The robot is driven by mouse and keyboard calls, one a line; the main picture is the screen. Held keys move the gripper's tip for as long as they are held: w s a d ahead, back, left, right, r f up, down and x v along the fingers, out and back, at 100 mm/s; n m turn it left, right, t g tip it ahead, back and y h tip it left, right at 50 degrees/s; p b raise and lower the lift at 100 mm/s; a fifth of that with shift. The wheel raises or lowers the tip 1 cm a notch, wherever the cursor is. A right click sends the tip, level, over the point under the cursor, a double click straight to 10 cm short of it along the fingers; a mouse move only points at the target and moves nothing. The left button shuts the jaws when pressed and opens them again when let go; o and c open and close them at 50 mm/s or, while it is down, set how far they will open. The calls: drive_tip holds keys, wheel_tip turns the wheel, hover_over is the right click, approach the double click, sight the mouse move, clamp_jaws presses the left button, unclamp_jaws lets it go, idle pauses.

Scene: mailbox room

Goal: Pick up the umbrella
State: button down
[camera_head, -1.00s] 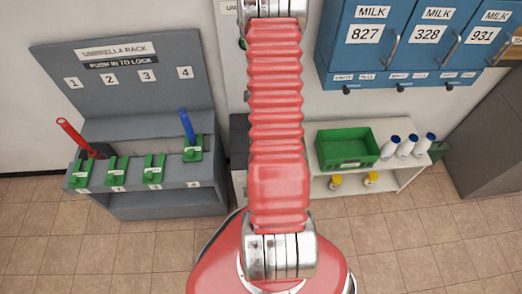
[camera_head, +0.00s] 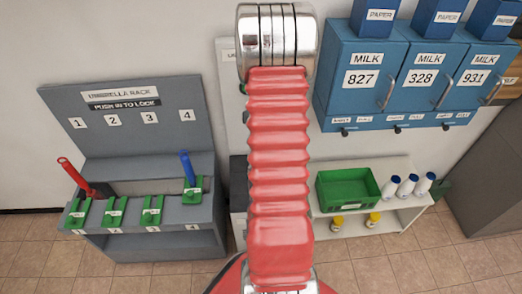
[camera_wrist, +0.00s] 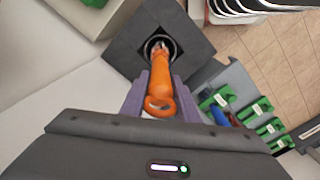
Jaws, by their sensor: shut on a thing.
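An orange umbrella (camera_wrist: 161,76) with a hooked handle shows in the wrist view. My gripper (camera_wrist: 160,92) has its purple fingers on either side of the handle, shut on it. The umbrella's far end lines up with a round opening in a dark square stand (camera_wrist: 142,53); I cannot tell how deep it sits. In the head view my gripper and this umbrella are out of sight. A grey umbrella rack (camera_head: 137,100) at left holds a red umbrella (camera_head: 74,174) at slot 1 and a blue umbrella (camera_head: 187,168) at slot 4.
Green locks (camera_head: 114,210) line the rack's front. A white shelf (camera_head: 400,165) at right carries a green bin (camera_head: 347,189) and several white bottles (camera_head: 407,186). Blue milk mailboxes (camera_head: 363,78) hang above it. Tiled floor (camera_head: 420,260) lies open in front.

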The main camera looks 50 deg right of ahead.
wheel_tip(320, 180, up, 18)
idle(0.3)
idle(0.5)
wheel_tip(320, 180, up, 11)
idle(1.0)
drive_tip(key=shift+s+f, duration=0.1)
idle(1.1)
